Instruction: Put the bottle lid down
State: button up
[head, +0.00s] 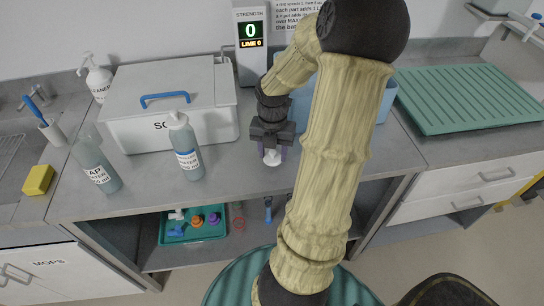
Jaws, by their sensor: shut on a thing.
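My gripper (271,150) points down over the grey counter (225,180), in front of a blue bin. It is shut on a small white bottle lid (272,158), which shows between the fingertips. The lid is at or just above the counter; I cannot tell if it touches. A grey labelled bottle (186,150) stands upright to the left of my gripper. Another labelled bottle (97,166) stands further left; its top is hard to make out.
A white box with a blue handle (170,105) and a display reading 0 (250,35) stand behind. The blue bin (382,103) is partly hidden by my arm. A yellow sponge (38,180) lies far left. A teal tray (193,231) with colored parts is on the lower shelf. A green ribbed mat (465,97) lies right.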

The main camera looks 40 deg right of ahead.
aim_at(272, 151)
jog(key=shift+f, duration=0.85)
jog(key=shift+f, duration=0.15)
jog(key=o, duration=0.9)
jog(key=shift+o, duration=0.2)
notch_tip(272, 151, up, 12)
jog(key=p, duration=0.3)
jog(key=shift+p, duration=0.4)
jog(key=shift+a, duration=0.1)
